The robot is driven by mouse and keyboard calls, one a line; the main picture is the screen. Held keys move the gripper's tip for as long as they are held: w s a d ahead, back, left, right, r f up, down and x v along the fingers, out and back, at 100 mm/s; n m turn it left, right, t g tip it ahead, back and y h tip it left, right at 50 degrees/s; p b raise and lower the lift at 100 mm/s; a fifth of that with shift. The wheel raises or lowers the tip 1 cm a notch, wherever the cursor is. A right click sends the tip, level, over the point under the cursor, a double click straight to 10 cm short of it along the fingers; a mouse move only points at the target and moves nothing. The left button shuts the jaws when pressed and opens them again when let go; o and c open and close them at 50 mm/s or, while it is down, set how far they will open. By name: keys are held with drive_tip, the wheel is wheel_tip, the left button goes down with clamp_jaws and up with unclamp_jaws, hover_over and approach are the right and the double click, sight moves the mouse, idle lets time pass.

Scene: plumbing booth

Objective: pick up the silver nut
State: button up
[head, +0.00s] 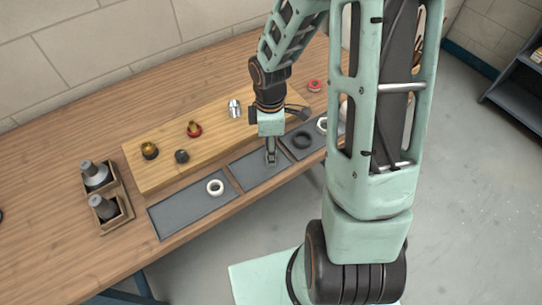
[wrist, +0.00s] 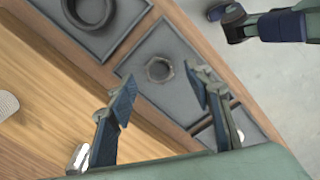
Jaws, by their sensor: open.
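A grey metal nut (wrist: 160,78) lies flat on the middle dark tray (wrist: 139,55) in the wrist view. My gripper (wrist: 165,88) is open and empty above that tray. Its two fingers are spread, and the nut shows between and just beyond their tips. I cannot tell the exact height gap. In the head view my gripper (head: 270,158) points down over the middle tray (head: 249,174), and the nut cannot be made out there behind the fingers.
A white ring (head: 215,187) lies on the left tray and a black ring (head: 303,141) on the right one. Behind, a wooden board (head: 160,176) carries several fittings, including a silver one (head: 234,108). Two grey fittings stand in wooden holders (head: 116,220) at left.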

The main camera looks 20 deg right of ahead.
wheel_tip(320, 180, down, 2)
drive_tip(key=c, duration=1.2)
drive_tip(key=shift+c, duration=0.2)
drive_tip(key=shift+r, duration=0.15)
